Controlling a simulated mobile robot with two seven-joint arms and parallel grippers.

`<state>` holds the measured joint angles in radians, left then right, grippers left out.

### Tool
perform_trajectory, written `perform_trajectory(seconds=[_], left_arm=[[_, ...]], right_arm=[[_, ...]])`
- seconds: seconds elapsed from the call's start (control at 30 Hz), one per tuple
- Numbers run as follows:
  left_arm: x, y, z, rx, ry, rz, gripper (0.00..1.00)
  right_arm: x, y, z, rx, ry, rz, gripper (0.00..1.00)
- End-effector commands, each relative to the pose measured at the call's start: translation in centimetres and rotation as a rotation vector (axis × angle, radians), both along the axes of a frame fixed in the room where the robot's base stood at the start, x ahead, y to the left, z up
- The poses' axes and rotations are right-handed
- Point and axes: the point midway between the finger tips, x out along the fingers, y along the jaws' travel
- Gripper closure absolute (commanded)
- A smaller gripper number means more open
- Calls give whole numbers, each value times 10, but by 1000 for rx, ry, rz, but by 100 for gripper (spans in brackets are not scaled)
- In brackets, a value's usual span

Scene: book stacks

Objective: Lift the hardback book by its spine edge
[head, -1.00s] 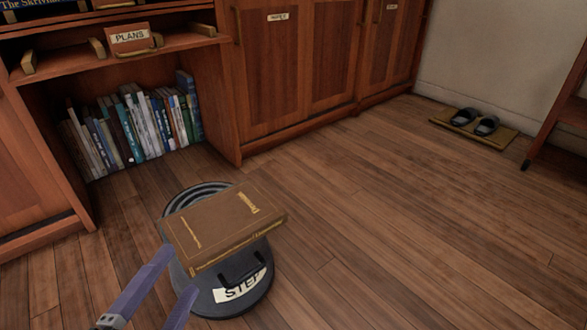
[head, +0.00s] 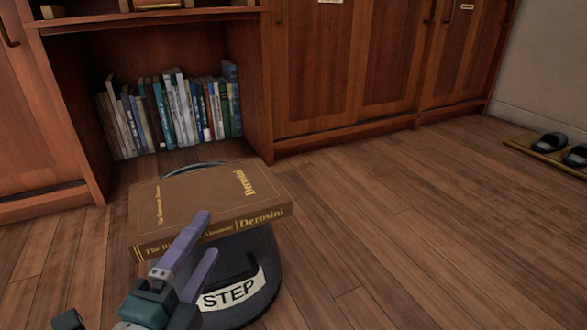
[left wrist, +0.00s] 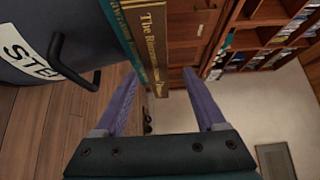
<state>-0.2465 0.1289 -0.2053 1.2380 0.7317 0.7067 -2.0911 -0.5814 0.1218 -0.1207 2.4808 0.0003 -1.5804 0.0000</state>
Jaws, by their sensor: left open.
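The brown hardback book (head: 205,200) with gold lettering lies flat on the round step stool (head: 262,290), its spine facing me. In the left wrist view, its spine (left wrist: 152,30) runs down into the gap between my fingers. A teal lettered band (left wrist: 118,28), seemingly another book's spine, runs along its stool side. My left gripper (head: 206,236) is open at the spine, its purple fingers partly covering the title. In the left wrist view, the gripper (left wrist: 160,73) shows nothing clamped; I cannot tell whether a finger touches the book. My right gripper is not in view.
The stool has a dark handle and a "STEP" label (head: 231,290) just below the book. A low shelf of upright books (head: 175,110) and closed wooden cabinets (head: 340,70) stand behind. Slippers (head: 550,145) lie on a mat at the right. The wooden floor between is clear.

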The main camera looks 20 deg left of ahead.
Motion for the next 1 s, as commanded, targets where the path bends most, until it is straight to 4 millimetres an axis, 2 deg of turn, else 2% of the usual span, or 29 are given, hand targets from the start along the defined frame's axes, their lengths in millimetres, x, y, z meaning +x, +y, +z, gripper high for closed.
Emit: perform_trajectory(seconds=[0.03, 0.13, 0.3, 0.53, 1.0], left_arm=[[9, 2, -8, -1, -6, -1, 28], [24, 5, -9, -2, -7, 0, 28], [39, 9, -5, 0, -3, 1, 28], [39, 8, -3, -1, 0, 0, 29], [39, 8, -4, -1, 0, 0, 82]], right_arm=[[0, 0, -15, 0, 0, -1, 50], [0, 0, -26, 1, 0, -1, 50], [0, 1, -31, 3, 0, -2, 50], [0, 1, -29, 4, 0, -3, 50], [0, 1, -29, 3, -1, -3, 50]])
